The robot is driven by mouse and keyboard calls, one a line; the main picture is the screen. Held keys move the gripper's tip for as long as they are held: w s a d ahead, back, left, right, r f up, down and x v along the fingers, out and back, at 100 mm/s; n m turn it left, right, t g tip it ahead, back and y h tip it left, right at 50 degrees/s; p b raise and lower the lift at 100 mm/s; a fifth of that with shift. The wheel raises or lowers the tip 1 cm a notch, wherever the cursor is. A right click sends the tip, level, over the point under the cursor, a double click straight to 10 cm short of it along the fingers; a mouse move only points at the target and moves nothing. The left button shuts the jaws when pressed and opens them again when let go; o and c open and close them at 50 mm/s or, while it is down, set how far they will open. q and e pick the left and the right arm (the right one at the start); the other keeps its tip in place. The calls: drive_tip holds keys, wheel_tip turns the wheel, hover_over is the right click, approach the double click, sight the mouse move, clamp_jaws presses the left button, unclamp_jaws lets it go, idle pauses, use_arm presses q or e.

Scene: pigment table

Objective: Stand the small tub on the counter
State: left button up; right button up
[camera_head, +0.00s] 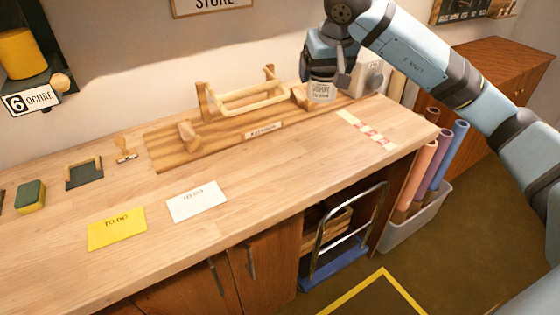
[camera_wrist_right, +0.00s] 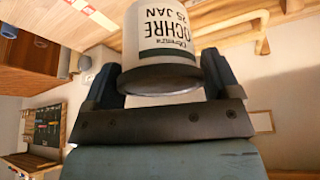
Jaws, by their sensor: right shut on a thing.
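The small tub (camera_head: 321,92) is white with a printed label. In the right wrist view the tub (camera_wrist_right: 160,45) reads OCHRE and 25 JAN and sits between both fingers. My right gripper (camera_head: 322,78) is shut on it near the back right of the counter (camera_head: 290,170). The tub looks upright in the head view; I cannot tell whether its base touches the counter. The gripper hides its upper part. My left gripper is not in view.
A wooden rack (camera_head: 245,98) on a board stands just left of the tub. A pale device (camera_head: 368,78) is close on the right. A red-and-white strip (camera_head: 367,130) lies in front. Yellow (camera_head: 117,230) and white cards (camera_head: 197,202) lie further left. The counter's front right is clear.

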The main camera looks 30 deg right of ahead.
drive_tip(key=shift+f+b, duration=0.55)
drive_tip(key=shift+f, duration=9.3)
